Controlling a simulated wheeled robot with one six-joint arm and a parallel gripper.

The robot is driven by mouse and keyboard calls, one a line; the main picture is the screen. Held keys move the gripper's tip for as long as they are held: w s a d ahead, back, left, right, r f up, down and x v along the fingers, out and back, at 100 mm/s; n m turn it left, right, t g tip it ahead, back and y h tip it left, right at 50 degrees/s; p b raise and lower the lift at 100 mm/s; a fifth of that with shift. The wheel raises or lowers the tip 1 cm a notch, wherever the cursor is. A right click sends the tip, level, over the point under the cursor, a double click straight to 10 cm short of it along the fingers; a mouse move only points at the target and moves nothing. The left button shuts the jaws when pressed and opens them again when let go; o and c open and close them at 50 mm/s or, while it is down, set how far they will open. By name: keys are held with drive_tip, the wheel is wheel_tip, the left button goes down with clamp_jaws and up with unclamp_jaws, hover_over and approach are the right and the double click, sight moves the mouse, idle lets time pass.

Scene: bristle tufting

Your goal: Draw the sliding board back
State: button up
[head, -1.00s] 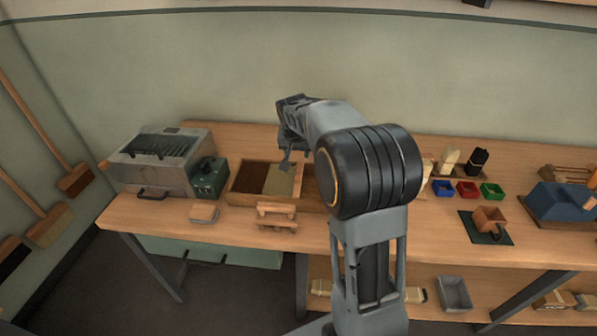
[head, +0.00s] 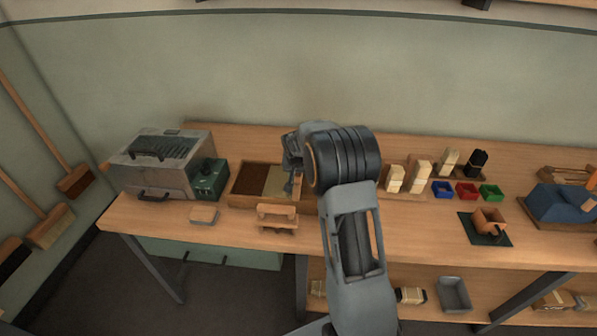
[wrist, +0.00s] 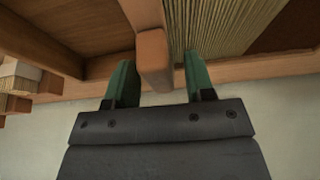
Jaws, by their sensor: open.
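The sliding board (wrist: 142,10) is a wooden divider in the wrist view, with tan bristle (wrist: 210,22) on its right side and an empty compartment on its left. Its rounded end block (wrist: 153,58) reaches down between my fingers. My gripper (wrist: 160,82) is open, with one green finger on each side of that block. The left finger looks very close to it and a gap shows on the right; contact cannot be told. In the head view my gripper (head: 290,190) is low over the right part of the wooden trough (head: 240,199), and hides the board.
A grey metal machine (head: 150,176) and a green box (head: 209,180) stand left of the trough. A small wooden stand (head: 277,215) is in front of it. Bristle bundles (head: 420,174) and coloured trays (head: 467,189) stand to the right. The front bench edge is mostly clear.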

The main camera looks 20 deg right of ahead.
drive_tip(key=shift+c, duration=0.5)
clamp_jaws()
